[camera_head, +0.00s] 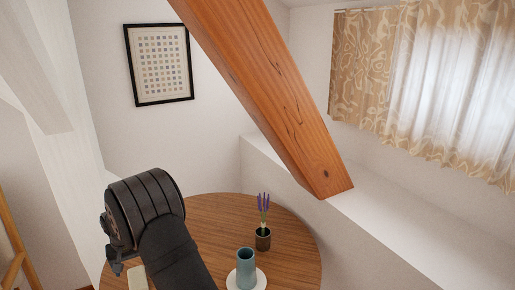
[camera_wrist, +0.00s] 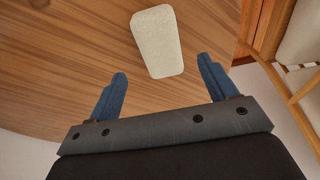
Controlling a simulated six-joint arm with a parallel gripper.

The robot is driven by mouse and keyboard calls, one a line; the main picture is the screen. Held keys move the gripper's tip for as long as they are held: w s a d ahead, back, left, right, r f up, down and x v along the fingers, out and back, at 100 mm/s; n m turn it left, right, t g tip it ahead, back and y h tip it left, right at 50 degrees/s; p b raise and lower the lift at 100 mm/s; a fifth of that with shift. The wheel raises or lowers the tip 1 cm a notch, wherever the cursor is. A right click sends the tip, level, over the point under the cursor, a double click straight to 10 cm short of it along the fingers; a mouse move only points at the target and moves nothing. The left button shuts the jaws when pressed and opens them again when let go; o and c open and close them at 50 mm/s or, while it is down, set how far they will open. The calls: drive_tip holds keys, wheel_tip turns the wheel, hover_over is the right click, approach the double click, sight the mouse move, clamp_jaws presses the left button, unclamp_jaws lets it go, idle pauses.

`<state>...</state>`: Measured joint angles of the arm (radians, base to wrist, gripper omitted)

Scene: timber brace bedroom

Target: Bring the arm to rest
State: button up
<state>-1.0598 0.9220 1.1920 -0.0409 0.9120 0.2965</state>
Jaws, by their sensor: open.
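My gripper (camera_wrist: 160,92) shows in the wrist view with its two blue fingers spread wide apart. Nothing is between the fingers. A pale, speckled block with rounded corners (camera_wrist: 158,42) lies on the round wooden table (camera_wrist: 60,60) just beyond the fingertips, apart from them. In the head view my dark arm reaches over the left part of the table (camera_head: 290,225), and the gripper's fingers are hidden there. A bit of a pale thing (camera_head: 137,277) shows beside the arm at the lower left of the table.
A teal cup (camera_head: 246,268) stands on a white saucer (camera_head: 261,281) near the table's front. A small dark pot with purple flowers (camera_head: 263,238) stands behind it. A slanted timber beam (camera_head: 270,100) crosses above the table. A wooden-framed chair (camera_wrist: 285,95) stands beyond the table edge.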

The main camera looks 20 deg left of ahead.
sight(136, 277)
drive_tip(key=f, duration=0.8)
drive_tip(key=shift+w+a+f, duration=0.3)
drive_tip(key=shift+w, duration=0.05)
wheel_tip(136, 277, up, 3)
drive_tip(key=shift+r, duration=0.7)
